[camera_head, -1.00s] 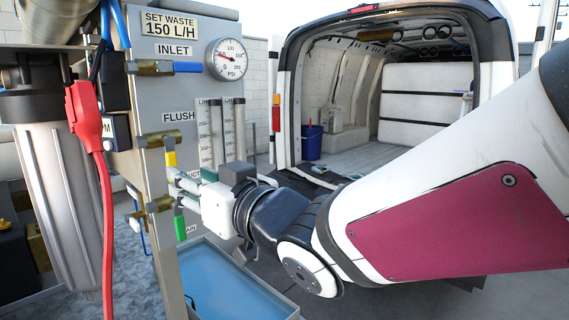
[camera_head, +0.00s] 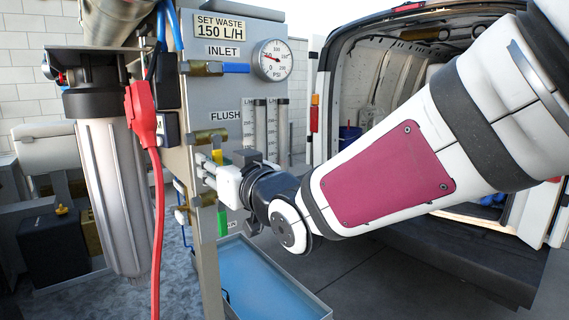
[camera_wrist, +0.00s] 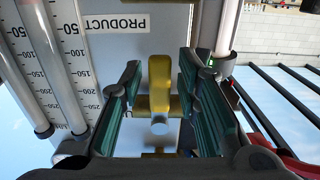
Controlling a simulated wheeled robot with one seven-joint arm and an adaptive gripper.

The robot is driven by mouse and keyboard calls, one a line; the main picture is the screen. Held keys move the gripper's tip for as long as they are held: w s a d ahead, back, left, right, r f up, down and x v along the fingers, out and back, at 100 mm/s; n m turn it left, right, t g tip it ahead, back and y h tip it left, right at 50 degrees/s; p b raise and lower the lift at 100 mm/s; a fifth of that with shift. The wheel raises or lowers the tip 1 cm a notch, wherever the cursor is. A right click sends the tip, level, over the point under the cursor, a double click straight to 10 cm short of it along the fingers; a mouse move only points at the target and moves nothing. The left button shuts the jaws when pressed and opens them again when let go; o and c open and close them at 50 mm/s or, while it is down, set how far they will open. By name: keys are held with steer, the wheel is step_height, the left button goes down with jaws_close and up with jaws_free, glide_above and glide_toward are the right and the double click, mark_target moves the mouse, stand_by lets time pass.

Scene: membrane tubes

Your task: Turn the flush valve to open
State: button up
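The flush valve is a brass body (camera_head: 210,136) on the grey panel beside the FLUSH label. Its yellow handle (camera_head: 217,157) points down, across the brass body, and is partly hidden by my gripper in the head view. My gripper (camera_head: 208,168) is at the handle, with its fingers towards the panel. In the wrist view my gripper (camera_wrist: 160,100) is open, with the yellow handle (camera_wrist: 160,78) between its two dark green ribbed fingers. A gap shows on each side of the handle, so the fingers look apart from it.
The inlet valve's blue handle (camera_head: 236,68) is above, and a green handle (camera_head: 222,222) is below. Flow tubes (camera_head: 249,128) stand right of the valve. A red cable (camera_head: 158,220) hangs left, near a filter housing (camera_head: 113,190). A blue tray (camera_head: 262,285) lies below.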

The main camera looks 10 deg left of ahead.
jaws_close()
steer(key=shift+w+d+n+b, duration=0.1)
steer(key=shift+n+b, duration=0.2)
steer(key=shift+b, duration=0.15)
steer(key=shift+w+d+n+b, duration=0.15)
steer(key=shift+w+n+b, duration=0.1)
steer(key=shift+n+b, duration=0.35)
steer(key=shift+w+d+r+n+b, duration=0.3)
steer(key=shift+w+d+n+b, duration=0.05)
steer(key=shift+n+b, duration=1.05)
steer(key=shift+w+d+r+n+b, duration=0.3)
steer(key=shift+w+r+n+b, duration=0.1)
steer(key=shift+n+b, duration=0.9)
steer(key=shift+w+d+r+n+b, duration=0.25)
steer(key=shift+w+d+n+b, duration=0.1)
steer(key=shift+n+b, duration=1.05)
steer(key=shift+n, duration=0.3)
